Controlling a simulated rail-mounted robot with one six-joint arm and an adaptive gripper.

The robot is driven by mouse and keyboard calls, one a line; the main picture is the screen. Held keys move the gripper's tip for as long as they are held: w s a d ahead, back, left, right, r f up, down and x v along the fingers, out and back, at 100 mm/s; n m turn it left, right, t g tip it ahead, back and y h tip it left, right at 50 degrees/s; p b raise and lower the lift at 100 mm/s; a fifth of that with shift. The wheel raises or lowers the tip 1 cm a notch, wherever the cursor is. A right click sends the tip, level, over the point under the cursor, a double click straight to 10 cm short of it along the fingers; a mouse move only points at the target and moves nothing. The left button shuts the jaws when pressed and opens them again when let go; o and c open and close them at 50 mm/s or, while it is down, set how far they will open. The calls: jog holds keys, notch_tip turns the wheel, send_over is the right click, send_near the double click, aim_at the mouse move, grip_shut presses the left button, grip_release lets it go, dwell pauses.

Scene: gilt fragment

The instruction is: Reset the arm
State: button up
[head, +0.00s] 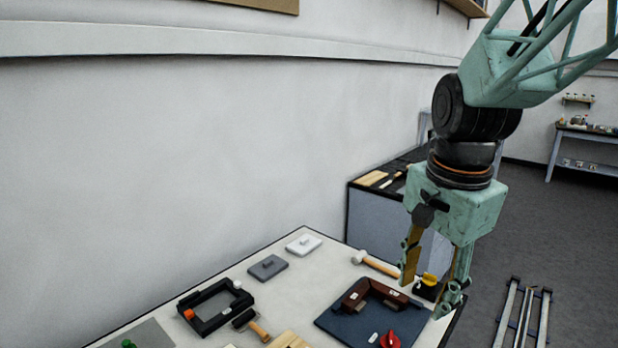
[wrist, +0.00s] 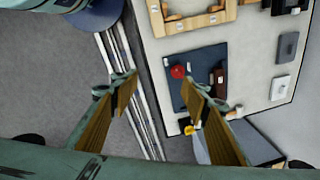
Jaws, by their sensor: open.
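My gripper (head: 428,294) hangs from my arm at the right of the head view, fingers pointing down over the near right edge of the white work table (head: 290,280). The fingers are apart with nothing between them. In the wrist view my gripper (wrist: 158,82) also shows spread fingers, with the table's edge and floor rails below the gap. The dark blue mat (head: 340,325) lies on the table left of the fingers. It carries a brown frame piece (head: 378,293) and a red piece (head: 390,339); the red piece (wrist: 178,71) also shows in the wrist view.
A mallet (head: 375,263), a black frame (head: 215,305), a brush or roller (head: 250,323), a grey block (head: 268,267) and a white block (head: 304,244) lie on the table. A yellow-and-black item (head: 428,286) sits behind the fingers. Metal rails (head: 525,315) lie on the floor at right.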

jog(key=s+r+n, duration=0.2)
jog(key=s+n, duration=0.2)
jog(key=s, duration=0.3)
jog(key=s+r+n+t, duration=0.1)
jog(key=s+r+n, duration=0.1)
jog(key=s+n, duration=0.2)
jog(key=s+r+n+t, duration=0.1)
jog(key=s+r+n, duration=0.2)
jog(key=s, duration=0.7)
jog(key=shift+s+n, duration=0.4)
jog(key=shift+n, duration=0.3)
jog(key=shift+a, duration=0.1)
